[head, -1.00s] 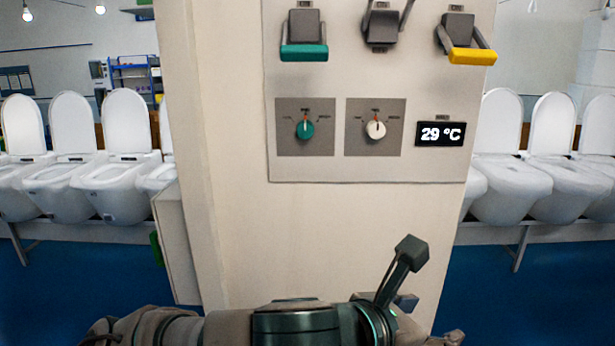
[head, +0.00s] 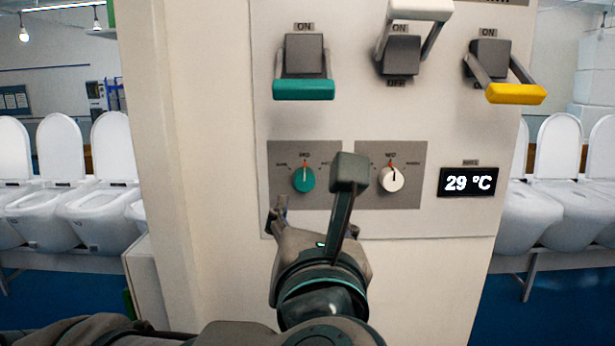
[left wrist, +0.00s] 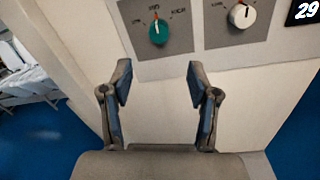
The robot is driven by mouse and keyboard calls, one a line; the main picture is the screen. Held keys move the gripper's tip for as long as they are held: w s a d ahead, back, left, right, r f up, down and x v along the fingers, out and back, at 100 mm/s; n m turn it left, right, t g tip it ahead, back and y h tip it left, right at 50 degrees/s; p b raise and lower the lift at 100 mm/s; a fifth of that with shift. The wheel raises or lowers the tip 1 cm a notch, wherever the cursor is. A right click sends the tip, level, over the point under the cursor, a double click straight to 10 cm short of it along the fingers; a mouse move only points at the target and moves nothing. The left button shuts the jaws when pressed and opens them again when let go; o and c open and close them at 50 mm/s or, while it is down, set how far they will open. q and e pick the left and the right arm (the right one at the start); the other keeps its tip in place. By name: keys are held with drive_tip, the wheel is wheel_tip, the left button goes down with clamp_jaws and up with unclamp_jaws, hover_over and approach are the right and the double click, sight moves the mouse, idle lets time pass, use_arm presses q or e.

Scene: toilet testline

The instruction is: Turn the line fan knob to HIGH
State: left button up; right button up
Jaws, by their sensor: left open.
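The panel carries a teal knob (head: 304,180) and a white knob (head: 391,179), each on a grey plate with MED printed above it. Each pointer is at about the upright MED mark. The side labels are too small to read surely, and I cannot tell which knob is the line fan's. My left gripper (head: 312,193) is open and empty, just below and in front of the teal knob. In the left wrist view the gripper (left wrist: 159,78) has its fingers apart, with the teal knob (left wrist: 158,33) beyond and between them, untouched, and the white knob (left wrist: 242,15) upper right.
Above the knobs are a teal-handled switch (head: 304,88), a white-handled switch (head: 411,12) and a yellow-handled switch (head: 515,93). A display (head: 468,182) reads 29 °C. Rows of white toilets (head: 104,207) stand on both sides behind the panel.

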sight(305, 184)
use_arm(q)
drive_tip(key=w+p, duration=0.1)
drive_tip(key=w, duration=0.2)
drive_tip(key=w+p, duration=0.1)
drive_tip(key=w, duration=0.3)
drive_tip(key=w+a, duration=0.1)
drive_tip(key=w, duration=0.3)
drive_tip(key=shift+p, duration=0.4)
drive_tip(key=shift+w+f, duration=0.15)
drive_tip(key=shift+w, duration=0.35)
drive_tip(key=shift+w+d, duration=0.15)
drive_tip(key=shift+d, duration=0.1)
drive_tip(key=c, duration=0.8)
clamp_jaws()
use_arm(e)
drive_tip(key=r, duration=0.1)
drive_tip(key=w+r, duration=0.1)
drive_tip(key=r, duration=0.1)
drive_tip(key=shift+w+a+r, duration=0.1)
drive_tip(key=shift+a+r, duration=0.1)
drive_tip(key=shift+r, duration=0.05)
